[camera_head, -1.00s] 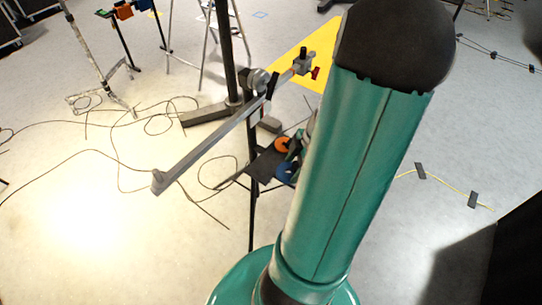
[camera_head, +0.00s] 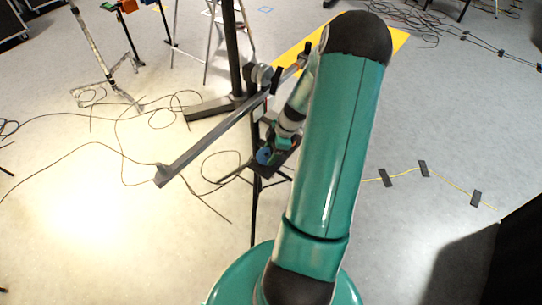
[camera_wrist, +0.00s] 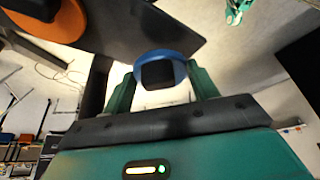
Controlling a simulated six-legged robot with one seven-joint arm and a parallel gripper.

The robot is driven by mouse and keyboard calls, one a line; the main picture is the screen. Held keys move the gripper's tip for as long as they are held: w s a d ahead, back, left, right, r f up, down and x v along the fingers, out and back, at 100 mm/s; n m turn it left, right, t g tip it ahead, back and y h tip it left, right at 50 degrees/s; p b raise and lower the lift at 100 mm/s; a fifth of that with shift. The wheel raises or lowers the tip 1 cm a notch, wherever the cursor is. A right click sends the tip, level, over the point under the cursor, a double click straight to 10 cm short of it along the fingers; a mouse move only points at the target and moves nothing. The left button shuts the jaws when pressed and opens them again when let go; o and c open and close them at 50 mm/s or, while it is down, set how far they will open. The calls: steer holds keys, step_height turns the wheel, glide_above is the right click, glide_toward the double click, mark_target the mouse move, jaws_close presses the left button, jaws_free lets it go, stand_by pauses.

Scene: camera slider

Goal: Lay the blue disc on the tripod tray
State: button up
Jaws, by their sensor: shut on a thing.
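The blue disc (camera_head: 264,156) shows at the end of my arm in the head view, beside the dark tripod tray (camera_head: 285,166). In the wrist view the blue disc (camera_wrist: 158,56) is between the two green fingers of my gripper (camera_wrist: 163,80), which is shut on it. The dark tray (camera_wrist: 125,20) lies beyond the disc in the wrist view, and the disc overlaps the tray's edge in the picture. Whether disc and tray touch, I cannot tell. My arm hides part of the tray in the head view.
An orange disc (camera_wrist: 58,18) sits on the tray at the upper left of the wrist view. A grey slider rail (camera_head: 215,140) runs diagonally just left of the tray. A dark stand (camera_head: 232,60) rises behind it. Cables (camera_head: 120,125) lie on the floor to the left.

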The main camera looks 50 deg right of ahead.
steer(key=shift+w+f, duration=0.1)
steer(key=shift+f, duration=1.4)
steer(key=o, duration=1.3)
steer(key=shift+f, duration=0.15)
steer(key=shift+o, duration=0.2)
steer(key=v, duration=1.2)
